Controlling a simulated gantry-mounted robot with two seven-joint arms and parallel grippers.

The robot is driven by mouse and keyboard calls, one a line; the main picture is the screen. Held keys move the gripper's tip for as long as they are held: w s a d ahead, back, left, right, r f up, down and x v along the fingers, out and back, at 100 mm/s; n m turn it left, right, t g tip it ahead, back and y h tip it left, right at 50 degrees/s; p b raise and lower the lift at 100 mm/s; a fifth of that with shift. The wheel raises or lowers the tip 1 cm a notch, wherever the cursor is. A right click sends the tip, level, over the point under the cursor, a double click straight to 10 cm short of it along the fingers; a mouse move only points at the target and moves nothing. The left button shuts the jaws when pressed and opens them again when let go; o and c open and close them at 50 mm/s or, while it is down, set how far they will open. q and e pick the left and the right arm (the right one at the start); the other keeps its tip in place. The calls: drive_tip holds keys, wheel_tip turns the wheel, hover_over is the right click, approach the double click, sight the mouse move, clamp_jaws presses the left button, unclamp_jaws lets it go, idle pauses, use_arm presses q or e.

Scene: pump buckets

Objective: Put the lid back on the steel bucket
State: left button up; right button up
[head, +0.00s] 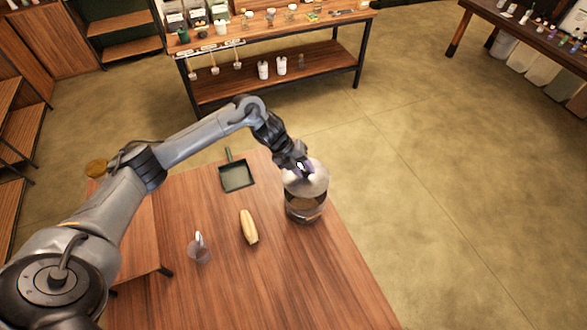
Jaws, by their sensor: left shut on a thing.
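The steel bucket (305,212) stands near the right edge of the wooden table, shiny and reflecting the brown wood. The round, pale metal lid (316,181) is over the top of the bucket and looks roughly level. My left gripper (301,171) reaches over from the left and is shut on the lid from above. The gripper hides the lid's handle and part of its far side. I cannot tell whether the lid touches the bucket's rim or hangs just above it. My right gripper is out of view.
A dark green dustpan (237,176), a tan brush-like object (249,227) and a small clear cup (200,250) lie or stand left of the bucket. The wooden table (300,285) is clear in front. A workbench (270,22) with items stands behind, across open floor.

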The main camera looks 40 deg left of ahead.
sight(303, 182)
use_arm(q)
drive_tip(key=shift+f, duration=0.3)
drive_tip(key=shift+f+b, duration=2.25)
drive_tip(key=shift+f, duration=0.65)
drive_tip(key=shift+f+b, duration=0.35)
drive_tip(key=shift+b, duration=0.1)
drive_tip(key=shift+f, duration=0.25)
idle(0.5)
